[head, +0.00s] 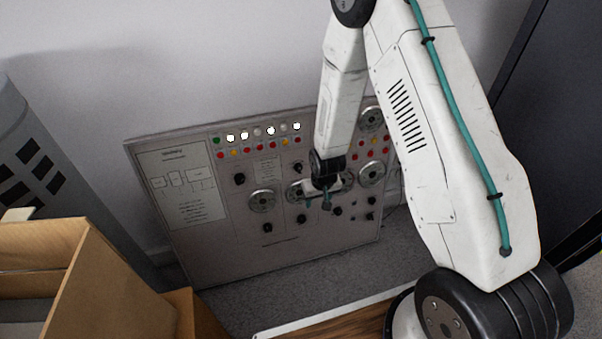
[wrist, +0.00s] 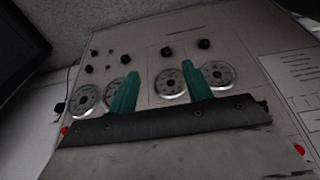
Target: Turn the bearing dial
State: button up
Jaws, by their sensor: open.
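The control panel (head: 205,245) leans against the wall and carries several round silver dials and small black knobs. A row of dials runs across it: the left one (head: 262,201), one beside it (head: 294,193) partly behind my gripper, and the far right one (head: 371,175). Their labels are too small to read, so I cannot tell which is the bearing dial. My gripper (head: 317,201) is open and empty in front of the row. In the wrist view, its teal fingers (wrist: 160,88) stand apart, with a silver dial (wrist: 170,83) showing between them. I cannot tell whether they touch the panel.
Lit white lamps (head: 245,135) and red and yellow buttons line the panel's top. A wooden box (head: 95,290) stands at the lower left, and a grey perforated bin (head: 40,160) behind it. A dark cabinet (head: 550,120) is at the right. Carpet shows below the panel.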

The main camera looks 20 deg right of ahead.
jog(key=w+f+t, duration=0.2)
jog(key=f+t, duration=0.1)
jog(key=f, duration=0.5)
jog(key=w+f+t, duration=0.3)
jog(key=f+t, duration=0.1)
jog(key=f, duration=0.5)
jog(key=t, duration=0.9)
send_near(300, 170)
jog(key=w, duration=0.8)
jog(key=shift+w+a, duration=0.1)
jog(key=shift+w, duration=0.25)
jog(key=shift+c, duration=0.3)
jog(key=c, duration=0.9)
